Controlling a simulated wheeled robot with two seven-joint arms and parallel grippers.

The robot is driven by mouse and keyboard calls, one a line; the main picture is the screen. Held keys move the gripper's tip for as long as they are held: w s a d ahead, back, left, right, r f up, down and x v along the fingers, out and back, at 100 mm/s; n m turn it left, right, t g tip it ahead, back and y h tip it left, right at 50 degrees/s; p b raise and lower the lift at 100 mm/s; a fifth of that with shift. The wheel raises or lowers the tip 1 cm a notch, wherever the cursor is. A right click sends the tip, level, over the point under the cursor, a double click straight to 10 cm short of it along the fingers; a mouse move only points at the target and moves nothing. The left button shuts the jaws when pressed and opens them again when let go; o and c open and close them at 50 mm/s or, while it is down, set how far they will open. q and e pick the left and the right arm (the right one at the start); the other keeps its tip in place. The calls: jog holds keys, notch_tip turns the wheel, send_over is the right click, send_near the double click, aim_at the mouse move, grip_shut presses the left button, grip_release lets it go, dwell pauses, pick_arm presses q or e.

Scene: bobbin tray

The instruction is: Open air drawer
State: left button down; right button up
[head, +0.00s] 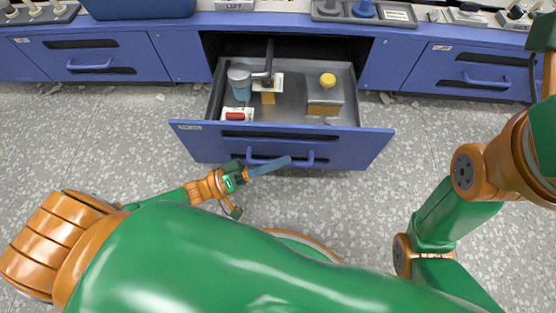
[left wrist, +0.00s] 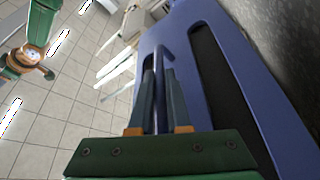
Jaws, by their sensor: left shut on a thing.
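The open drawer has a blue front (head: 345,150) and a grey inside with several items in it. Its blue bar handle (head: 300,162) is on the front and also shows in the left wrist view (left wrist: 157,80). My left gripper (head: 275,165) is shut on this handle, and in the left wrist view its two fingers (left wrist: 159,75) lie on either side of the bar. Part of the handle is hidden by the fingers. My right arm shows at the right of the head view, but I do not see its gripper.
Inside the drawer are a grey-blue cup (head: 240,82), a red-and-white block (head: 236,114) and a yellow-topped grey box (head: 325,95). Closed drawers stand at left (head: 90,60) and right (head: 480,75). The speckled floor (head: 130,120) before them is clear.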

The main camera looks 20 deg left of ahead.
pick_arm(q)
jog(key=c, duration=0.9)
grip_release()
jog(key=shift+a, duration=0.1)
jog(key=v, duration=0.7)
